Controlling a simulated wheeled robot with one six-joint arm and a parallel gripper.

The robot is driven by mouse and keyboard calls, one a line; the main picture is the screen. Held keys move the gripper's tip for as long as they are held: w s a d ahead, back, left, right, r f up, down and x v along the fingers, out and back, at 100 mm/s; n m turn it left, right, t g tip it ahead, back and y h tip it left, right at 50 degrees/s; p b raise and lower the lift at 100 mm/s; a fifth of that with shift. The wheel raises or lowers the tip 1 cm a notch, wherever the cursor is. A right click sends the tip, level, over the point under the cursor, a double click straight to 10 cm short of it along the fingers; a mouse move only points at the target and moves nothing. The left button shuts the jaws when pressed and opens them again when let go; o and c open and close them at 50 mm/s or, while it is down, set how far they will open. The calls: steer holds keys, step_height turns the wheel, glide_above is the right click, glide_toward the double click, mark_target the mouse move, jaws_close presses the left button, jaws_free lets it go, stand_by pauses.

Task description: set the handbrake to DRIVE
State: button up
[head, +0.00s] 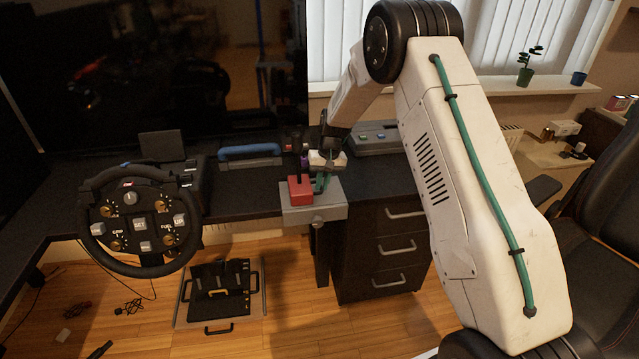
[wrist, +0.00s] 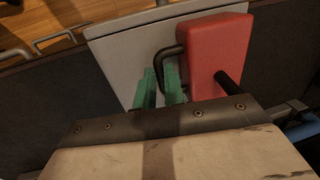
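The handbrake is a red block (head: 300,190) with a black handle, on a grey box (head: 325,212) at the desk's front edge. In the wrist view the red block (wrist: 218,55) is right of my gripper, and the bent black handle (wrist: 168,52) comes off its left side. My gripper (head: 322,182) has green fingers; in the wrist view the gripper (wrist: 159,88) has one finger on each side of the handle, with only a narrow gap filled by it. The handle's near end is hidden. I see no readable DRIVE marking.
A steering wheel (head: 140,220) stands to the left, with a blue-handled case (head: 250,152) behind. A grey button panel (head: 378,138) is behind the gripper. Drawers (head: 385,250) are below right, pedals (head: 220,290) on the floor, and a black chair (head: 605,200) at right.

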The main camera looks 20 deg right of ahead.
steer(key=o, duration=0.4)
steer(key=shift+a, duration=0.15)
steer(key=r, duration=0.2)
steer(key=d+r, duration=0.1)
steer(key=r, duration=0.4)
steer(key=shift+s+d+r, duration=0.1)
steer(key=shift+d+r, duration=0.1)
steer(key=shift+r, duration=0.15)
steer(key=s+a+r, duration=0.1)
steer(key=s+r, duration=0.6)
steer(key=s, duration=0.9)
steer(key=s+a+r+n+h, duration=0.1)
steer(key=s+r, duration=0.7)
steer(key=s, duration=0.8)
steer(key=s+a+r+t+h, duration=0.1)
steer(key=s+r, duration=0.6)
steer(key=s, duration=1)
steer(key=shift+r+n, duration=0.3)
